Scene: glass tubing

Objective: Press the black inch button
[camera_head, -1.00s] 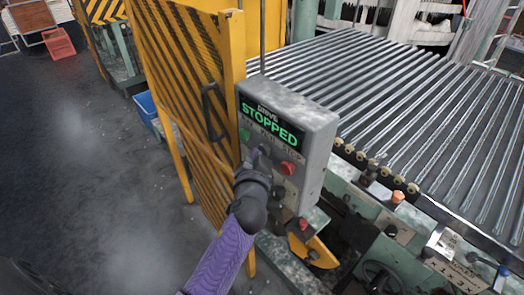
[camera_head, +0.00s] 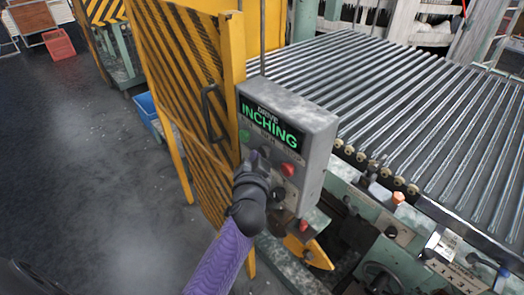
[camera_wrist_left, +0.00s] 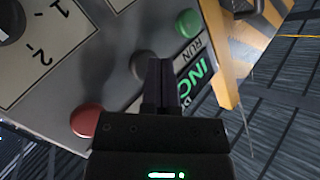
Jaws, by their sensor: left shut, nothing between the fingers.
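Below the display are a green button (camera_head: 245,135) and a red button (camera_head: 288,169). In the left wrist view the black inch button (camera_wrist_left: 141,64) sits between the green button (camera_wrist_left: 189,22) and the red button (camera_wrist_left: 85,120), partly covered by my fingers. My left gripper (camera_head: 260,158) is shut and empty, its tips at the black button; it also shows in the left wrist view (camera_wrist_left: 163,72). In the head view the gripper hides this button. My right gripper is not in view.
A yellow and black striped guard (camera_head: 185,75) with a dark handle stands left of the box. A roller conveyor (camera_head: 420,110) lies behind and to the right. Open floor (camera_head: 80,170) lies to the left.

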